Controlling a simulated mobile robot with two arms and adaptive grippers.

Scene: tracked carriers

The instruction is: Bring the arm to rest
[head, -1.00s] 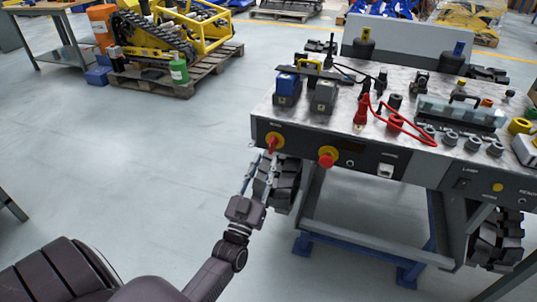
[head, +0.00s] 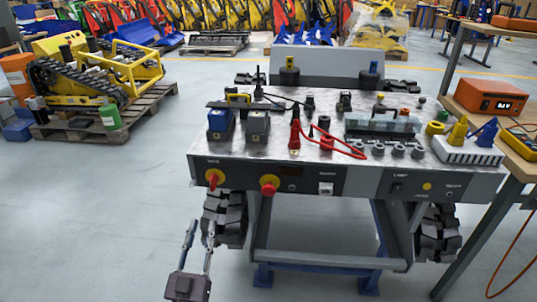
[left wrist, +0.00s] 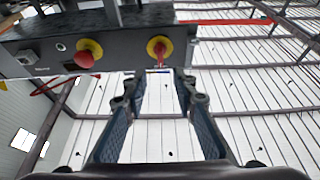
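My left gripper (head: 200,230) is at the lower left of the head view, below the front panel of the tracked carrier (head: 335,182). Its two fingers are apart and nothing is between them. In the left wrist view the open fingers (left wrist: 157,88) point toward the panel, with a red knob on a yellow plate (left wrist: 159,48) just beyond the tips. In the head view this knob (head: 213,179) sits above the fingertips, with a gap. A red push button on a yellow ring (head: 269,185) is beside it. My right gripper is not in view.
The carrier's top holds a blue box (head: 221,124), a grey box (head: 257,126), a red cable (head: 340,147) and several small parts. A bench (head: 520,150) with an orange meter (head: 491,97) stands at the right. The floor at the left (head: 90,220) is clear.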

